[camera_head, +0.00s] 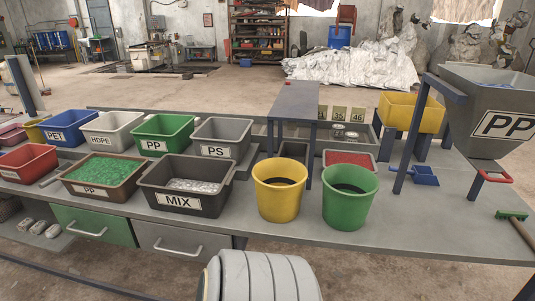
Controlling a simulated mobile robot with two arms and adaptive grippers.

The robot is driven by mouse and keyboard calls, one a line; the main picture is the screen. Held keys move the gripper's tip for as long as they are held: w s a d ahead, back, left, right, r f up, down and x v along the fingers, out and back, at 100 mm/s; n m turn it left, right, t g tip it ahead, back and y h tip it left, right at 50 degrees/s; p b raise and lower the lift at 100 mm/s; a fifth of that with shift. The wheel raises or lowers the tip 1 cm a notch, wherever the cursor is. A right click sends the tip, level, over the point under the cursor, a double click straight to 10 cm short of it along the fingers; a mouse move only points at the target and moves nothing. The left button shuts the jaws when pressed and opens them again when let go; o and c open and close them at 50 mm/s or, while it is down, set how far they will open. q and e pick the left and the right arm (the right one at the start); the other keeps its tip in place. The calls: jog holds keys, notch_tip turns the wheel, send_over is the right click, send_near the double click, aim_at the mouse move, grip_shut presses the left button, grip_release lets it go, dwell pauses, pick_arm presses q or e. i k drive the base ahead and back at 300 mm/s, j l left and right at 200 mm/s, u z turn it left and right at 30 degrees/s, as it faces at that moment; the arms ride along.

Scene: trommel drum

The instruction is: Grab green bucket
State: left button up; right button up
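The green bucket (349,205) stands upright on the grey table at its front, right of centre. It has an open top with a dark inside. A yellow bucket (279,196) of similar shape stands just to its left, with a narrow gap between them. Neither of my grippers shows in the head view. A light grey ribbed part at the bottom centre, below the buckets, seems to be mine.
The grey table (430,228) is mostly bare right of the green bucket. A grey stand (295,102) rises close behind both buckets. A black MIX bin (184,189) and other labelled bins fill the left. A blue dustpan (425,177) and green-headed brush (511,215) lie at right.

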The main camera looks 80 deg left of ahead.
aim_at(349, 189)
jog(key=i+u, duration=0.1)
jog(key=u, duration=2.2)
